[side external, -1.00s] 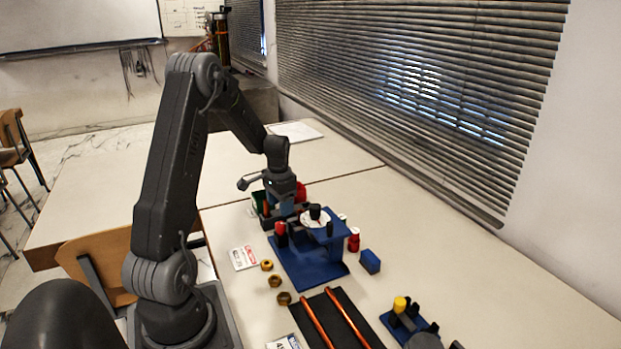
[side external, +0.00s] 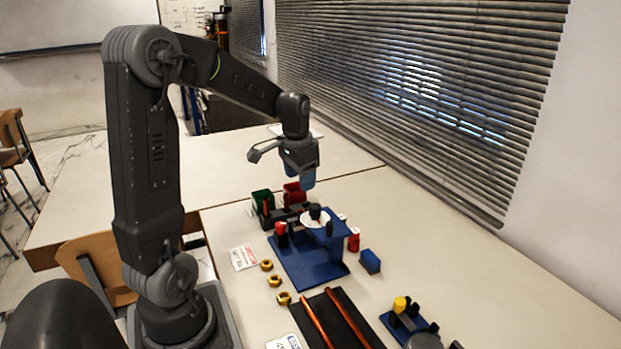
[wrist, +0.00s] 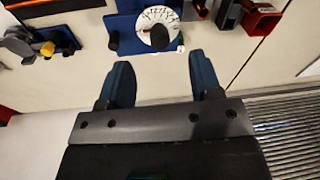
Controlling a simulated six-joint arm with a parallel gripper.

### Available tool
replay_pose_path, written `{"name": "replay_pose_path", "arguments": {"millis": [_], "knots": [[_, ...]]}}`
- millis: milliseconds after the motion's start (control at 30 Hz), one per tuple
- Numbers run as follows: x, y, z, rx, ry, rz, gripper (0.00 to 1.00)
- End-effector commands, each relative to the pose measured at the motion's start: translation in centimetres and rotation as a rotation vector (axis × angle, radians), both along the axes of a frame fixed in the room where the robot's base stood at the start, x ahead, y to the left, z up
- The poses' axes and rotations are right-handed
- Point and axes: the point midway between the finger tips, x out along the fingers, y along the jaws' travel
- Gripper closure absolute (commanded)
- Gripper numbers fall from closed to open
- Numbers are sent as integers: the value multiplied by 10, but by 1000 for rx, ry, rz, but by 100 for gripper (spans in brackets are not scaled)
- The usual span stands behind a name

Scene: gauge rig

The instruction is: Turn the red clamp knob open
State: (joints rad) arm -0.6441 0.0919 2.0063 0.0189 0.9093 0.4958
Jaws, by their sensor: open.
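The blue gauge stand (side external: 300,265) stands on the table in the side view. It carries a white dial (side external: 314,219) with a dark knob on it. A red knob-like part (side external: 281,228) is at its left, and another red part (side external: 353,242) is at its right. I cannot tell which is the clamp knob. The dial also shows in the wrist view (wrist: 158,28), where no red knob is clear. My gripper (wrist: 158,82) is open and empty, raised above the stand with its blue fingers apart.
A green bin (side external: 262,198) and a red bin (side external: 294,193) stand behind the stand. A blue block (side external: 370,261) lies at its right. Several brass nuts (side external: 274,280) lie at its left. Copper rods (side external: 317,318) on a black mat are in front.

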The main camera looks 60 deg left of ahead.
Motion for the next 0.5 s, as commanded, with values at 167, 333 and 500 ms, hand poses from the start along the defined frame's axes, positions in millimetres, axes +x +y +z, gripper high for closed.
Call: {"name": "replay_pose_path", "arguments": {"millis": [167, 333, 500], "knots": [[-2, -32, 16, 15, -38, -19, 41], [-7, -60, 28, 23, -72, -32, 41], [-12, -79, 36, 28, -97, -41, 41]]}}
